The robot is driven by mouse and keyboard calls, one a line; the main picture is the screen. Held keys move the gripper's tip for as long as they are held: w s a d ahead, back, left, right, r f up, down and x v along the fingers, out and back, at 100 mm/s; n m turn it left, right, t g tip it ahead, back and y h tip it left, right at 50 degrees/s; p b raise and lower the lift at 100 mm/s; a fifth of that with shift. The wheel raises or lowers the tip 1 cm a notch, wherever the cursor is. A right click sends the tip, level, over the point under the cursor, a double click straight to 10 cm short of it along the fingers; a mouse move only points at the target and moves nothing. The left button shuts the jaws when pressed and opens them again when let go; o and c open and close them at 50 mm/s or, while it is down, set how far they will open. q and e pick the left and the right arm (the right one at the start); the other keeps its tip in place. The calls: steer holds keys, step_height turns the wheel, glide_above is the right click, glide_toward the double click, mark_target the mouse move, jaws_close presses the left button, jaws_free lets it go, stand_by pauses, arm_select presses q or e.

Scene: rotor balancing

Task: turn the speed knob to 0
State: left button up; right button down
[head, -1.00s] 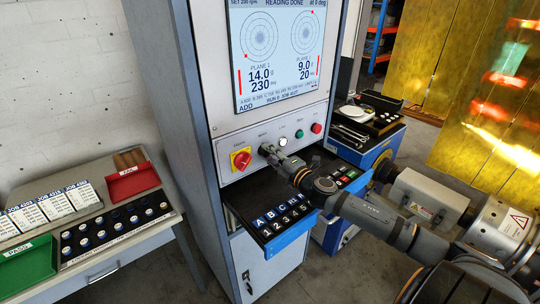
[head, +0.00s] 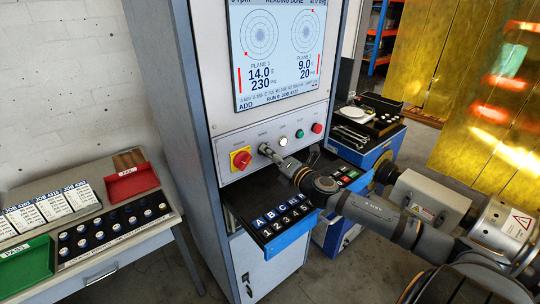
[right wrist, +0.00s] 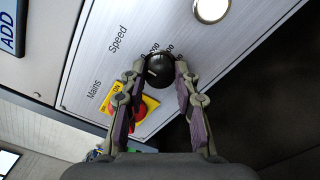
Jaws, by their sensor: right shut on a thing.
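The black speed knob (right wrist: 160,66) sits on the pale control panel, under the "Speed" label in the right wrist view. Its printed scale is partly hidden, and a small light mark shows towards its lower left side. My right gripper (right wrist: 157,76) is shut on the knob, one finger on each side. My left gripper is not in view.
A red and yellow mains switch (head: 241,159) is close left of the knob. A white button (head: 283,141), a green one (head: 300,134) and a red one (head: 317,128) are to its right. A black drawer (head: 262,218) with keys sticks out below.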

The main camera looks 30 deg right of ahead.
steer(key=shift+f, duration=0.25)
steer(key=c, duration=1)
jaws_free()
steer(key=shift+s+r, duration=0.1)
steer(key=shift+r, duration=0.1)
